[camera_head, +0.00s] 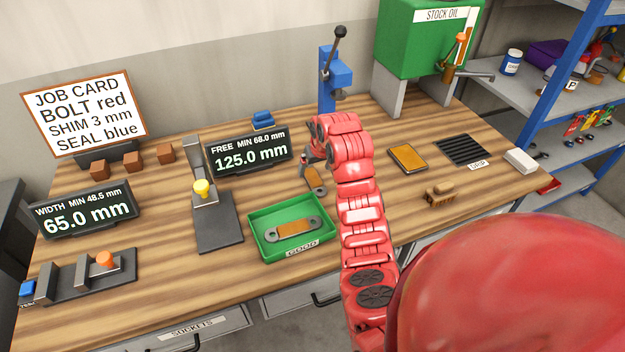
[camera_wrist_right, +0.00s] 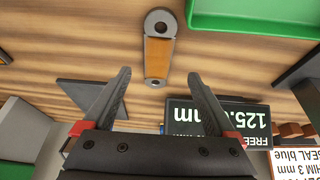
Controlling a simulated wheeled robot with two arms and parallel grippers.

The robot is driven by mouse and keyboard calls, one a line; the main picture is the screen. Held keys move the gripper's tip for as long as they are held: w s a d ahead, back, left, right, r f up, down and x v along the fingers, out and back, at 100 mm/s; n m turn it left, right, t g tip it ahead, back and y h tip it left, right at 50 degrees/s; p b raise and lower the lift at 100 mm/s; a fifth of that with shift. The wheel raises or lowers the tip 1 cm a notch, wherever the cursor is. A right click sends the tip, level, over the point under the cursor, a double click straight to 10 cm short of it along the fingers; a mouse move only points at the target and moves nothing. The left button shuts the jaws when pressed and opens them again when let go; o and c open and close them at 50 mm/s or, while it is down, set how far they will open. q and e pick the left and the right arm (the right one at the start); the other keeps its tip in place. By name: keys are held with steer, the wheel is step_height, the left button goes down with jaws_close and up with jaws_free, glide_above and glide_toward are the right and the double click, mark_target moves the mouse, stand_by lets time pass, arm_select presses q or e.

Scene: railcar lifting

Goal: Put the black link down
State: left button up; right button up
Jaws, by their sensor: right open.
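A similar link (camera_head: 295,228) lies inside the green tray (camera_head: 263,251) labelled GOOD. Neither link looks fully black. My left gripper is out of view.
The display reading 125.0 mm (camera_head: 249,152) stands left of the gripper, with a gauge holding a yellow knob (camera_head: 202,188) beside it. A blue press (camera_head: 335,82) stands behind.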

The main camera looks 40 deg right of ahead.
mark_target(313, 177)
steer(key=shift+w+f+p, duration=0.1)
steer(key=shift+f+p, duration=0.25)
steer(key=shift+p, duration=0.1)
steer(key=p+x, duration=0.2)
steer(key=x, duration=0.2)
steer(key=shift+d, duration=0.2)
steer(key=shift+w+f, duration=0.15)
steer(key=shift+f, duration=0.15)
jaws_close()
